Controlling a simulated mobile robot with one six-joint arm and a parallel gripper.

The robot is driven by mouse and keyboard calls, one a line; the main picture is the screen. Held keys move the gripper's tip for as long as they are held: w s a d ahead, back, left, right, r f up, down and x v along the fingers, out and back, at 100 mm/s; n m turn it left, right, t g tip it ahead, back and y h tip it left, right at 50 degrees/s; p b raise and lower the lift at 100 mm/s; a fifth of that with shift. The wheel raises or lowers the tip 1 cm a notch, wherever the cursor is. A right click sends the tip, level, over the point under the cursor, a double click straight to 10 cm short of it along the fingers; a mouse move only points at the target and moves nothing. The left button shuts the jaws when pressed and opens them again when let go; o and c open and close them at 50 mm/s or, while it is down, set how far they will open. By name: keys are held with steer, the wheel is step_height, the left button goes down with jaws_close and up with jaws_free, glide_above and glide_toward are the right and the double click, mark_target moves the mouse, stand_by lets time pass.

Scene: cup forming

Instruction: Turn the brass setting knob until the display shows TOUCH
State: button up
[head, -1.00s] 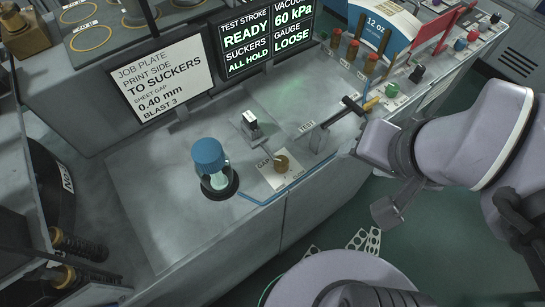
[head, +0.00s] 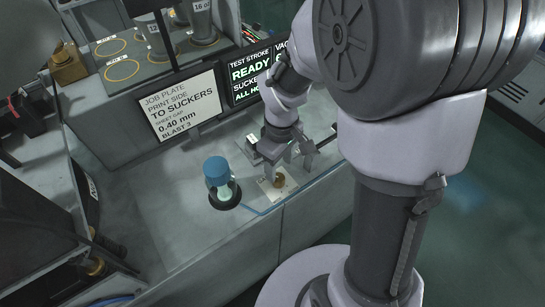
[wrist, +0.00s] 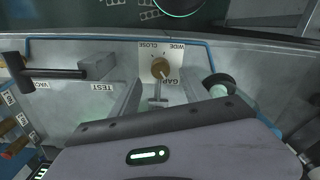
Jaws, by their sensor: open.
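The brass setting knob (head: 279,182) sits on a pale plate on the bench top. In the wrist view the brass knob (wrist: 160,67) shows with the labels GAP, WIDE and CLOSE around it, upside down. My gripper (head: 279,168) is open just above and behind the knob, its fingers apart. In the wrist view my gripper (wrist: 160,88) has a finger to each side, with the knob beyond the gap; I see no contact. The display (head: 247,72) reads READY on its left part; my arm hides its gauge reading.
A blue-capped clear jar (head: 217,172) stands left of the knob in a dark ring. A black-handled TEST lever (wrist: 55,73) is on the knob's other side. The job plate sign (head: 180,101) stands behind. The bench front is clear.

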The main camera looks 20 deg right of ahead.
mark_target(279, 177)
step_height(279, 177, down, 6)
steer(key=shift+r+b, duration=0.25)
steer(key=shift+b, duration=0.4)
jaws_close()
